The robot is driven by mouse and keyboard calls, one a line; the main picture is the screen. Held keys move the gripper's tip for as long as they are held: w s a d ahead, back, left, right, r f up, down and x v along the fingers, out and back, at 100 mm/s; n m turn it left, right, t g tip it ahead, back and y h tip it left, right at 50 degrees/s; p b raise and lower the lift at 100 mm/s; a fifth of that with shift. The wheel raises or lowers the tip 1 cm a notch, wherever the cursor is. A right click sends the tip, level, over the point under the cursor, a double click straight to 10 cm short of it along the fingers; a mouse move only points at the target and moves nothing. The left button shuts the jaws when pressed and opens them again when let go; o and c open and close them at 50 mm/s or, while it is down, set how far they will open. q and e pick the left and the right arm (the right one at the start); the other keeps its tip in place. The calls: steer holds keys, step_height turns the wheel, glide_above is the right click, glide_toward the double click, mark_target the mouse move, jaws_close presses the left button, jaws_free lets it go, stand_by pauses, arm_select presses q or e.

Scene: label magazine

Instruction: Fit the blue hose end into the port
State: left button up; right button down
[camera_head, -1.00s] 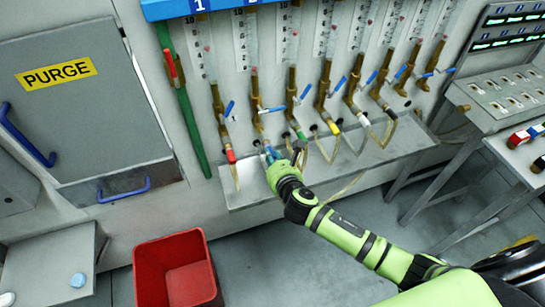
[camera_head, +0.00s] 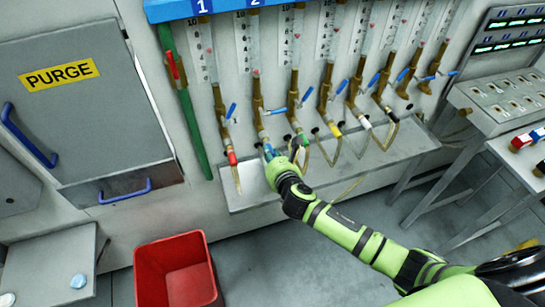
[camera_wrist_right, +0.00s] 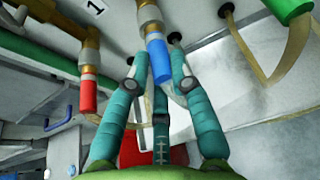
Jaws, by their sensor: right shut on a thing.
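The blue hose end (camera_head: 268,150) is a short blue sleeve under the second brass fitting from the left. It also shows in the right wrist view (camera_wrist_right: 160,62), below a pale section and the brass fitting (camera_wrist_right: 150,14). My right gripper (camera_head: 271,157) is shut on the blue hose end, with its teal fingers on either side of it in the right wrist view (camera_wrist_right: 160,66). The blue end hangs nearly in line with the fitting above. I cannot tell whether it is seated there. A dark hole (camera_wrist_right: 175,38) is in the wall beside it. My left gripper is not in view.
A red-sleeved hose (camera_head: 232,158) hangs left of the gripper; a green-sleeved one (camera_head: 303,138) is to its right. Blue valve levers (camera_head: 307,95) stick out above. A metal ledge (camera_head: 350,175) runs below. A red bin (camera_head: 175,270) stands on the floor.

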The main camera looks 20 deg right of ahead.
steer(key=shift+w, duration=0.25)
steer(key=c, duration=1)
jaws_free()
steer(key=v, duration=1.2)
